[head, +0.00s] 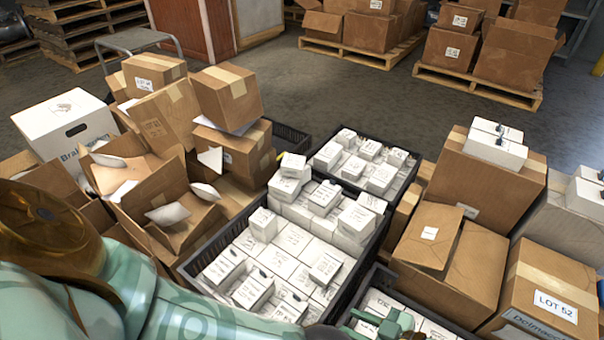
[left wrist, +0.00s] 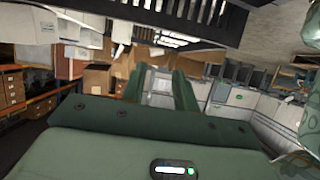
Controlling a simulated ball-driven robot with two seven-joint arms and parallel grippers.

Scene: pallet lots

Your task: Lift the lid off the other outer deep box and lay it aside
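No box stands out clearly as the outer deep box, and I cannot tell which lid is meant. Small white boxes (head: 292,238) fill a black crate (head: 343,300) in the middle of the head view; some stand higher than others. My left gripper (head: 384,322) is at the bottom edge of the head view, over white boxes in a nearer crate (head: 372,275). In the left wrist view its two green fingers (left wrist: 160,88) stand apart, with no held object visible between them. My right gripper is not in view.
A second black crate of white boxes (head: 368,172) stands behind. Open brown cartons (head: 150,180) and a white box with a hand hole (head: 75,130) crowd the left. Brown cartons (head: 440,260) and two white boxes (head: 495,145) fill the right. Bare floor (head: 330,95) lies beyond.

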